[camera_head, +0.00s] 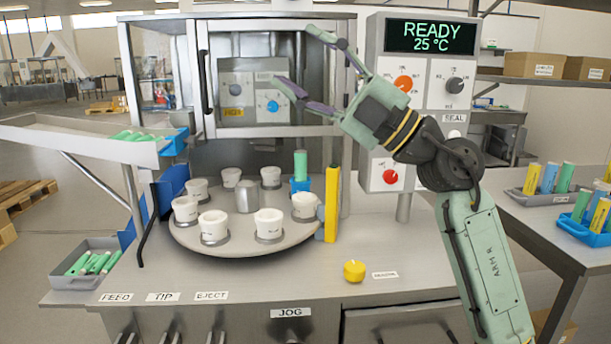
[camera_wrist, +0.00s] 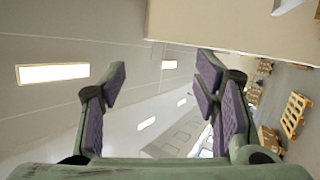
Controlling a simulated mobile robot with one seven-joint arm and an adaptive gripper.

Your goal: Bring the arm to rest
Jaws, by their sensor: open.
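My gripper (camera_head: 306,62) is open and empty, raised in front of the glass-fronted cabinet (camera_head: 265,80) and left of the control panel in the head view. My arm bends up from the lower right. The wrist camera looks up toward the ceiling and lamps.
A round turntable (camera_head: 245,243) below holds several white cups (camera_head: 214,225). A yellow post (camera_head: 331,205) and a yellow knob (camera_head: 354,270) stand near it. The control panel (camera_head: 447,100) reads READY, 25 °C. A side table (camera_head: 560,222) with trays is at right.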

